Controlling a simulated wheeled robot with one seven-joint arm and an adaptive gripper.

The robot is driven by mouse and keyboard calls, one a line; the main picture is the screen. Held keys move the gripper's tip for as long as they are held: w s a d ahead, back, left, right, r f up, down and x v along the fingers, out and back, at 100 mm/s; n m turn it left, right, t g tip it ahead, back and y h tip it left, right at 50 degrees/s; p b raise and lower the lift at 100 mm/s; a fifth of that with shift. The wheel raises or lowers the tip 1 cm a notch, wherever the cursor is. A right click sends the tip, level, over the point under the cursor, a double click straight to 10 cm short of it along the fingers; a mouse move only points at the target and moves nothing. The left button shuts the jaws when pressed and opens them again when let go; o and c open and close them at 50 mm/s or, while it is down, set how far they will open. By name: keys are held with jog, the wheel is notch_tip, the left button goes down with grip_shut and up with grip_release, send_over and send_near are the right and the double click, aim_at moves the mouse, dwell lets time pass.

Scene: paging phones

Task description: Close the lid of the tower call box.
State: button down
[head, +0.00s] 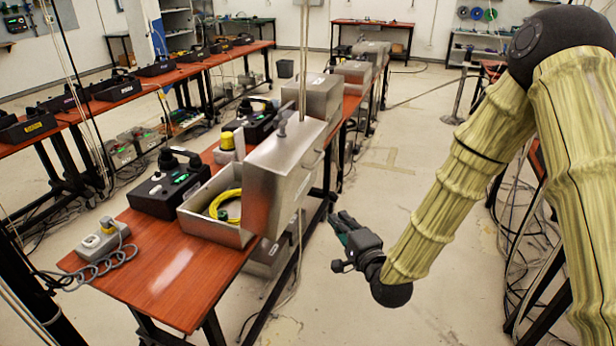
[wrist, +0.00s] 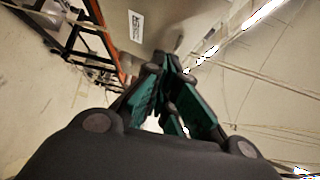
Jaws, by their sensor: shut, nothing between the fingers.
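A grey metal call box (head: 214,233) stands open near the front end of the wooden table. Its lid (head: 283,185) stands raised on the right side of the box. A coiled yellow cable (head: 226,204) lies inside. I cannot read any label, so I cannot tell that it is the tower box. My gripper (head: 338,220) is to the right of the lid, past the table edge, apart from it and empty. In the wrist view my gripper's green fingers (wrist: 172,66) are shut together, with a grey metal face bearing a white label (wrist: 136,26) beyond.
More grey metal boxes (head: 320,97) stand behind on the same table (head: 160,285). A black phone unit (head: 165,192) and a grey socket box with a cable (head: 100,242) are to the left. Hanging cords pass near the lid. The floor right of the table (head: 385,160) is mostly clear.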

jog(key=m+t+y, duration=0.1)
send_near(300, 162)
jog(key=shift+p+x, duration=2.1)
jog(key=shift+p, duration=1.05)
jog(key=shift+a, duration=0.15)
